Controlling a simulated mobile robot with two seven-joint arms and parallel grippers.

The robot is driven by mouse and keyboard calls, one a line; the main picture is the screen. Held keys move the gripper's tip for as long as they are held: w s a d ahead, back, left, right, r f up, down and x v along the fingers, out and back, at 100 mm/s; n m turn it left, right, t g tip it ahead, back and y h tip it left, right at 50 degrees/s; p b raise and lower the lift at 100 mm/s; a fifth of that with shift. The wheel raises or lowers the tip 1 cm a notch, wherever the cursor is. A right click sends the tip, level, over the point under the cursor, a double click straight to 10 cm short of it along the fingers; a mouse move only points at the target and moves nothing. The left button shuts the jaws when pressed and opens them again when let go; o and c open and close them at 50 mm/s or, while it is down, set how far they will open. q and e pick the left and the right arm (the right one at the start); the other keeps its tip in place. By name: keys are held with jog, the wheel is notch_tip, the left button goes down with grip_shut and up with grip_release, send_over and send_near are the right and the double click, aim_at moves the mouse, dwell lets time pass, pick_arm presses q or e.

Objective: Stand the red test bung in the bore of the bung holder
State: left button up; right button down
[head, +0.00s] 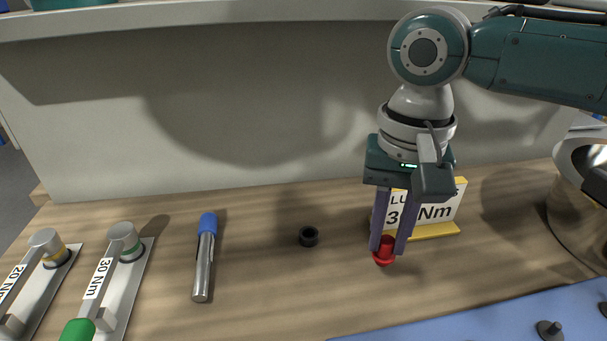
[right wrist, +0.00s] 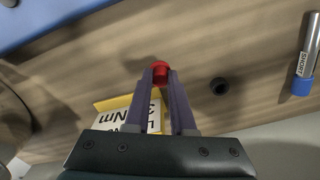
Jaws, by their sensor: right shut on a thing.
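The red test bung (head: 384,257) is between the fingertips of my right gripper (head: 388,246), which is shut on it. It is upright in the head view, at or just above the wooden bench; I cannot tell whether it touches. It also shows in the right wrist view (right wrist: 160,70) at the tips of the fingers (right wrist: 162,82). A small black ring-like piece with a dark bore, seemingly the bung holder (head: 308,236), stands on the bench to the left of the bung. It also shows in the right wrist view (right wrist: 219,86), apart from the gripper. My left gripper is not in view.
A yellow-edged sign (head: 434,212) stands just behind the right gripper. A blue-capped metal tube (head: 203,262) lies left of the holder, and labelled torque tools (head: 112,280) lie further left. A metal bowl (head: 570,205) is at right, a blue mat (head: 470,322) in front. The bench between bung and holder is clear.

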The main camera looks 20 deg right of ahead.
jog(key=shift+f, duration=0.35)
jog(key=shift+f, duration=0.15)
jog(key=c, duration=0.8)
grip_release()
jog(key=shift+o, duration=0.2)
